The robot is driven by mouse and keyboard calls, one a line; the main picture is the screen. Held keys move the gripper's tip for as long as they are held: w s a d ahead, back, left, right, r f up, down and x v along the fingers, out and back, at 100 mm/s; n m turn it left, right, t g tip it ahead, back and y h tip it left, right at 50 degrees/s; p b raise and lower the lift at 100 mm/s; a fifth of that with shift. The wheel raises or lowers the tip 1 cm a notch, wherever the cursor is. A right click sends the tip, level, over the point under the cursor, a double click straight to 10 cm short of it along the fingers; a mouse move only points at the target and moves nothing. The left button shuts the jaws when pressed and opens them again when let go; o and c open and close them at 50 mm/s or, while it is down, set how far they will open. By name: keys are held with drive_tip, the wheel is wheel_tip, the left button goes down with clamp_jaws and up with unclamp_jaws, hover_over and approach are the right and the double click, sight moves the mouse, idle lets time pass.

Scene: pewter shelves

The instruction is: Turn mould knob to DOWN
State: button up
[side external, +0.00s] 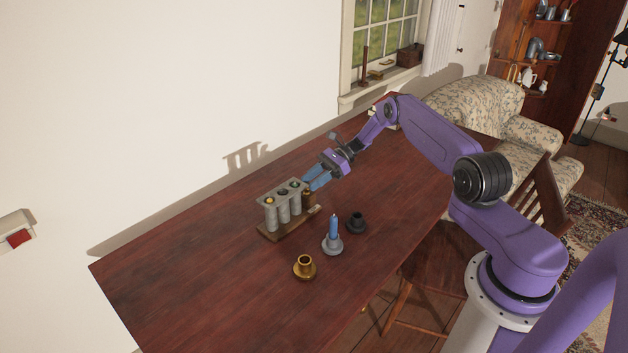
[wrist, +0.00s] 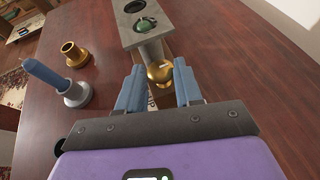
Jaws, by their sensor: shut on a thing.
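The candle mould (side external: 283,213) is a grey block of several upright tubes on a wooden base, standing on the table. Its top holes show a yellow, a dark and a green filling. The brass knob (wrist: 159,73) sits at the mould's near end in the wrist view, with a small pale mark on top. My gripper (wrist: 159,88) is shut on the knob, one blue finger on each side. In the side view my gripper (side external: 308,187) reaches the mould's right end, and the fingers partly hide the knob (side external: 307,196). I cannot read the knob's setting.
A blue candle (side external: 333,229) stands in a grey holder (side external: 333,246). A dark holder (side external: 356,223) and a brass holder (side external: 304,267) stand nearby on the table (side external: 200,280). The table's left part is clear. A wall runs behind the mould.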

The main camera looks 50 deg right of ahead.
idle(0.4)
drive_tip(key=o, duration=1)
drive_tip(key=shift+o, duration=0.2)
drive_tip(key=v, duration=1.7)
drive_tip(key=shift+d, duration=0.15)
drive_tip(key=shift+s, duration=0.1)
drive_tip(key=shift+r, duration=0.1)
